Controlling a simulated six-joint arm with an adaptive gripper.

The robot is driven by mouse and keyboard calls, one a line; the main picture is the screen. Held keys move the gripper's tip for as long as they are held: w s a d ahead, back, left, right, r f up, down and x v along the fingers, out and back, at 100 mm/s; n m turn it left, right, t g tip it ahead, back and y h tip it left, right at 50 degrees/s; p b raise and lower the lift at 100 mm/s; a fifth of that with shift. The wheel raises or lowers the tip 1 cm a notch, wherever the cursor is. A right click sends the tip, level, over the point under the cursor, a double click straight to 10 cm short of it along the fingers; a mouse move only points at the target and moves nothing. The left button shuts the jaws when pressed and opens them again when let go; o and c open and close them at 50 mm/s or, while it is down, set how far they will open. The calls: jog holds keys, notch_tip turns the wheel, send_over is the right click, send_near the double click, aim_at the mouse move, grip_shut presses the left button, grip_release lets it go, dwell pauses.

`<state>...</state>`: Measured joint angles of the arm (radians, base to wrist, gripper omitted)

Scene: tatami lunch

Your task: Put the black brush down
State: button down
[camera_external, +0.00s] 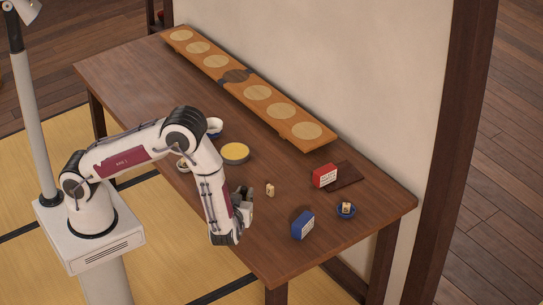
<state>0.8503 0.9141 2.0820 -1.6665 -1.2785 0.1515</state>
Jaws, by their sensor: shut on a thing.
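My gripper (243,205) is over the near side of the wooden table (140,85), at the end of my bent arm, left of the blue box. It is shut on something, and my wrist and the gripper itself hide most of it. I take it to be the black brush, but its shape and tilt cannot be made out at this size. I cannot tell whether it touches the table. No other black brush shows clearly on the table.
A yellow-topped round thing (235,152) and a white bowl (215,125) stand behind. A long board (250,84) lines the wall.

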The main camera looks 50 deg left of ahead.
jog(key=shift+f, duration=2.05)
jog(key=shift+f, duration=0.15)
jog(key=c, duration=2)
grip_release()
jog(key=shift+r+v, duration=0.1)
jog(key=shift+v, duration=2.9)
jog(key=shift+r+v, duration=0.15)
jog(key=shift+v, duration=2.9)
jog(key=shift+w, duration=0.15)
